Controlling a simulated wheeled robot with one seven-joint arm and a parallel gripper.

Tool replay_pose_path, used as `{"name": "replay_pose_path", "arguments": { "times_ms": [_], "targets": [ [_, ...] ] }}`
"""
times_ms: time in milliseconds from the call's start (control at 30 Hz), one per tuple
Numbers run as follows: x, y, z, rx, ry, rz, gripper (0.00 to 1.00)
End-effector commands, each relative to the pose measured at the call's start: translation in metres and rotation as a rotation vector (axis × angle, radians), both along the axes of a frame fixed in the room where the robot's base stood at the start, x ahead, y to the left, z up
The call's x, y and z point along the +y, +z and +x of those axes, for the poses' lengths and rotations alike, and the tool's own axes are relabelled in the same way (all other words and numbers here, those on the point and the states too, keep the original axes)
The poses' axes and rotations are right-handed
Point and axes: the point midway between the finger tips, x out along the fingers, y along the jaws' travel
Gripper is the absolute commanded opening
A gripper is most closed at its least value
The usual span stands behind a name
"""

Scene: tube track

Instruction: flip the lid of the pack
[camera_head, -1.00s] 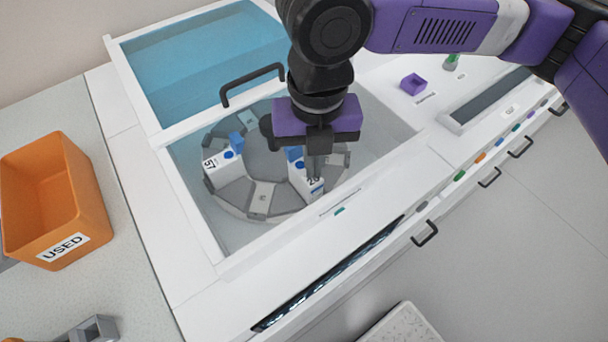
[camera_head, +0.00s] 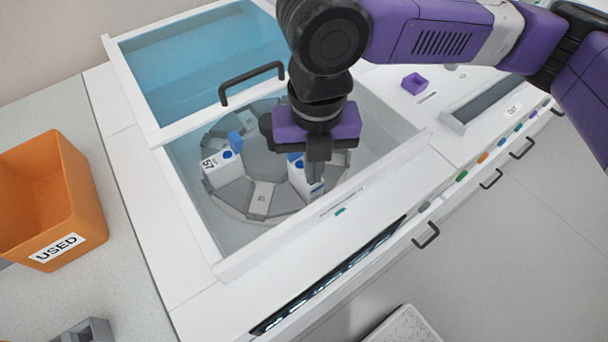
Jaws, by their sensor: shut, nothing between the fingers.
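Two white packs with blue parts stand on a grey round carousel (camera_head: 232,194) inside the open well of the white machine. One pack (camera_head: 217,171), marked 57, is at the left with a blue flap raised at its top. The other pack (camera_head: 298,177) is right of the middle, partly hidden behind my gripper (camera_head: 315,182). My gripper points down into the well, shut and empty, its fingertips at or just in front of that pack. I cannot tell whether they touch it, and its lid is mostly hidden.
A blue-tinted cover with a black handle (camera_head: 252,82) lies behind the well. The well's white rim surrounds the carousel. An orange bin (camera_head: 78,215) marked USED stands at the left. A purple block (camera_head: 414,84) sits on the right deck.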

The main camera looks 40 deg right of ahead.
Motion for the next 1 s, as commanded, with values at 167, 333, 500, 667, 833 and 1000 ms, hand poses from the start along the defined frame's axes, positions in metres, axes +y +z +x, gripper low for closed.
{"name": "replay_pose_path", "arguments": {
  "times_ms": [167,333,500,667,833,1000],
  "targets": [
    [0.000,0.000,0.000,0.000,0.000,0.000,0.00],
    [0.000,0.006,0.000,0.000,0.000,0.000,0.00],
    [0.000,0.016,0.000,0.000,0.000,0.001,0.00],
    [0.000,0.025,0.000,0.000,0.000,0.001,0.00],
    [0.000,0.034,0.000,0.000,0.000,0.001,0.00],
    [0.000,0.043,0.000,0.000,0.000,0.000,0.00]
  ]
}}
